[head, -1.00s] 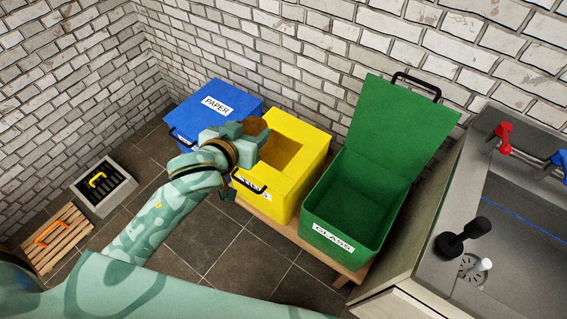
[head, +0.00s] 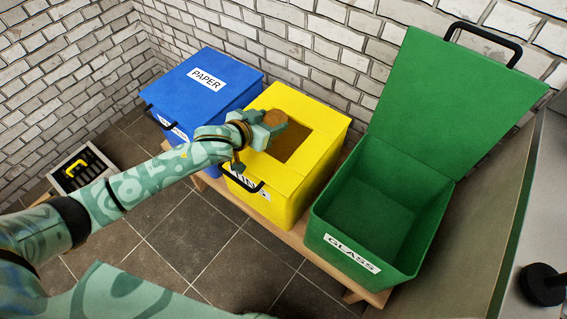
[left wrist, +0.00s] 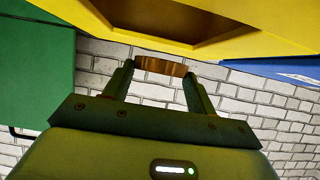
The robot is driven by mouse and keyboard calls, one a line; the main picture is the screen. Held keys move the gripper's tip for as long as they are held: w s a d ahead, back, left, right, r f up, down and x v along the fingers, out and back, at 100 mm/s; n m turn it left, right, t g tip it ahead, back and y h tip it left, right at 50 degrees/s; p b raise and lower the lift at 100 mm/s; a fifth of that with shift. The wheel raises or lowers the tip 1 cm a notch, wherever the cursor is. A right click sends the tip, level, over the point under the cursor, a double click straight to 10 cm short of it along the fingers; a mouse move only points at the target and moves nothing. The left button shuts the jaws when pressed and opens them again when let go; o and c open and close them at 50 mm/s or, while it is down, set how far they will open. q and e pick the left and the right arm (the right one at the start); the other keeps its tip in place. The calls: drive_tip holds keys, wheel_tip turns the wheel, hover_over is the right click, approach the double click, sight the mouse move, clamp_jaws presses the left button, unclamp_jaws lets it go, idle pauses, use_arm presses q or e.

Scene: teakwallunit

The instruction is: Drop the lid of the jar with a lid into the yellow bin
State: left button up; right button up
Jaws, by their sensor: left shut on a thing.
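The yellow bin (head: 318,172) stands between the blue and green bins, with a square opening in its top. My left gripper (head: 270,128) is at the left part of that opening, shut on a round brown lid (head: 276,118). The lid appears above the opening's back left edge; its exact height over the bin is hard to judge. In the left wrist view, the lid (left wrist: 160,67) shows edge-on between the two fingers, and the yellow bin (left wrist: 235,46) with its dark opening fills the top. The jar and my right gripper are not in view.
The closed blue PAPER bin (head: 205,85) stands left of the yellow one. The green GLASS bin (head: 440,215) stands right with its lid raised. All are on a low wooden platform (head: 300,238) by the brick wall. A grey counter is at far right.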

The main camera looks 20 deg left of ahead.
use_arm(q)
drive_tip(key=shift+f+b, duration=0.5)
drive_tip(key=shift+f, duration=0.25)
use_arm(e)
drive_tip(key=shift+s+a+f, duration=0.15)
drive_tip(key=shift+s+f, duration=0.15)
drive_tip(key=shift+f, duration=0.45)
use_arm(q)
drive_tip(key=shift+r, duration=0.1)
drive_tip(key=o, duration=1)
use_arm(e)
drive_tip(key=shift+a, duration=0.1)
use_arm(q)
drive_tip(key=p+v, duration=0.8)
drive_tip(key=v, duration=0.8)
drive_tip(key=shift+s, duration=0.2)
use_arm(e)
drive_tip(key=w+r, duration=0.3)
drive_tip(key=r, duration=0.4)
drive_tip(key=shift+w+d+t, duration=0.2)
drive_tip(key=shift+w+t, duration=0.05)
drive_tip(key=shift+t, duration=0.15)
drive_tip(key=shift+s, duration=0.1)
